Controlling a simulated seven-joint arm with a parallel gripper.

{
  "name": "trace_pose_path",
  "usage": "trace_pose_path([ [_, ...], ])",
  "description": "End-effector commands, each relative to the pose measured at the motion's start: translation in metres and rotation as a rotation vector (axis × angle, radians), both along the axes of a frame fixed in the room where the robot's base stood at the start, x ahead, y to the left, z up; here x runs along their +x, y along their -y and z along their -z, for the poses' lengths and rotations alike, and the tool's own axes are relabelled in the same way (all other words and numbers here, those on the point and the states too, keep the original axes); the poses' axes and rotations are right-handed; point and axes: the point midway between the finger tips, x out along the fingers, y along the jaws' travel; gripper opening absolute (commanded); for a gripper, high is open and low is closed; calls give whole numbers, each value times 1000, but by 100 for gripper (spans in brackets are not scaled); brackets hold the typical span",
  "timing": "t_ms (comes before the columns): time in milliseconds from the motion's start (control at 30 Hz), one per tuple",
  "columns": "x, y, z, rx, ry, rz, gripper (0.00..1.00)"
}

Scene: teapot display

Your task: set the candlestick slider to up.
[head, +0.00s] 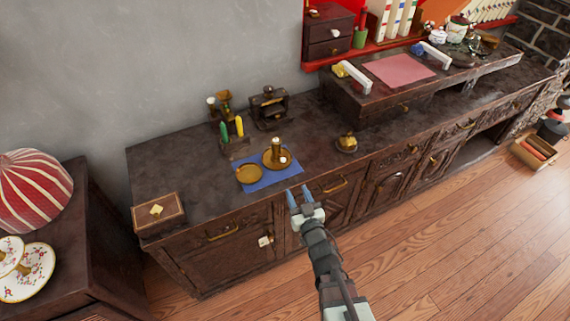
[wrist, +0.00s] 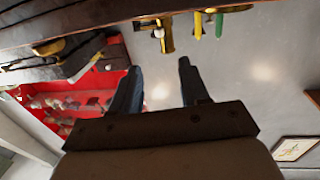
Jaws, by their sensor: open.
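The brass candlestick (head: 276,144) stands upright in its round dish (head: 288,163) on a blue cloth near the counter's front edge. A small whitish knob, probably the slider (head: 283,159), shows low on its front. A gold upright piece (wrist: 167,38) at the top of the wrist view, with a white knob (wrist: 158,33), looks like the same candlestick. My gripper (head: 300,194) is open and empty, in front of the counter and below right of the candlestick in the head view, touching nothing visible. Its two fingers (wrist: 160,68) are apart in the wrist view.
A second brass dish (head: 249,174) lies left of the candlestick on the blue cloth (head: 268,186). Green and yellow candles (head: 239,126) stand behind. A brass pot (head: 346,143) is to the right, a wooden box (head: 158,212) far left. The counter (head: 190,160) between is clear.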

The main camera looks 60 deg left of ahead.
Motion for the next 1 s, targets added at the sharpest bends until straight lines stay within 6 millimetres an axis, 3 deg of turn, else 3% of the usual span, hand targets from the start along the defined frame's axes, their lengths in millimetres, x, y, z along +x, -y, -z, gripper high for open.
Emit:
trace_pose_path([
  [167, 3, -19, 2, -1, -5, 1, 45],
  [700, 18, -109, 2, -3, -5, 2, 45],
  [1000, 21, -133, 1, -5, -5, 2, 45],
])
